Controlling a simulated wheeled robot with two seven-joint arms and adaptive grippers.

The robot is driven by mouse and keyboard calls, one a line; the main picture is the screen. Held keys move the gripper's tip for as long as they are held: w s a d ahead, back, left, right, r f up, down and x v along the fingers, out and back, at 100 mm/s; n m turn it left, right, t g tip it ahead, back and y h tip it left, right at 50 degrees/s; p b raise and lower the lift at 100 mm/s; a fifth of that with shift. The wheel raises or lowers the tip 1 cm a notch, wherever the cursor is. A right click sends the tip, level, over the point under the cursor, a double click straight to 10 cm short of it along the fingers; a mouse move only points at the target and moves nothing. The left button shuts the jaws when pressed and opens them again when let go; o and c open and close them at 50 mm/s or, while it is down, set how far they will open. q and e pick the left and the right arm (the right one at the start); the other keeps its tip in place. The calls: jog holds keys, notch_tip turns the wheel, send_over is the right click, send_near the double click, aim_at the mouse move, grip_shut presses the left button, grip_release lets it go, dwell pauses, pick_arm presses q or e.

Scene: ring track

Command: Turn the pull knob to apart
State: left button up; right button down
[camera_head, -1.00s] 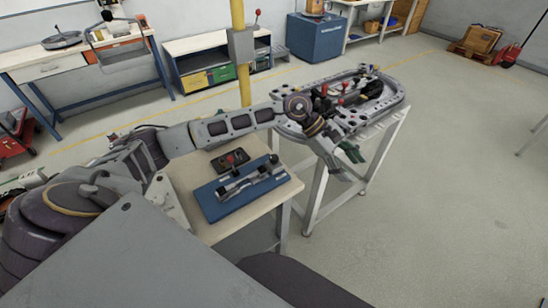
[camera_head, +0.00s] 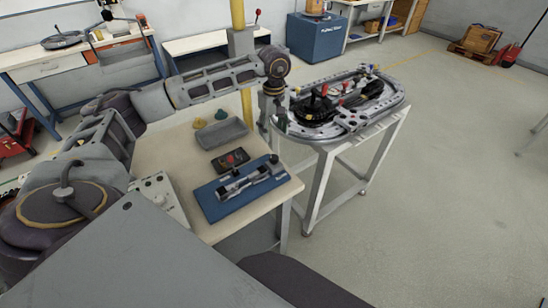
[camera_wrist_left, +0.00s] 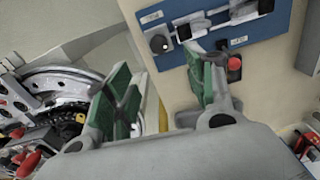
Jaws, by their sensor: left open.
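A dark round knob (camera_head: 274,159), which appears to be the pull knob, sits at the right end of a metal slide mechanism on a blue board (camera_head: 211,209). The wrist view shows the knob (camera_wrist_left: 158,43) at the left end of the board (camera_wrist_left: 176,58). My left gripper (camera_head: 273,120) hangs fingers-down between the small table and the ring track. In the wrist view its green-padded fingers (camera_wrist_left: 162,78) are wide apart with nothing between them. The knob is beyond the fingertips, apart from them. The labels are too small to read. My right gripper is not in view.
The ring track (camera_head: 345,123) stands on a frame to the right, close to the left gripper. A black box with a red button (camera_head: 231,159) and a grey tray (camera_head: 222,133) lie behind the blue board.

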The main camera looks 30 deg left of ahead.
aim_at(274, 157)
pick_arm(q)
notch_tip(274, 157, down, 12)
jog(key=shift+r+p, duration=0.2)
jog(key=shift+p, duration=0.6)
jog(key=shift+f, duration=1.15)
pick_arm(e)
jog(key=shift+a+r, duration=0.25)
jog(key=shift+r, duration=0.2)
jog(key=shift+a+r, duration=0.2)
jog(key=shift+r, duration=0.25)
pick_arm(q)
jog(key=c, duration=1)
jog(key=shift+c, duration=0.2)
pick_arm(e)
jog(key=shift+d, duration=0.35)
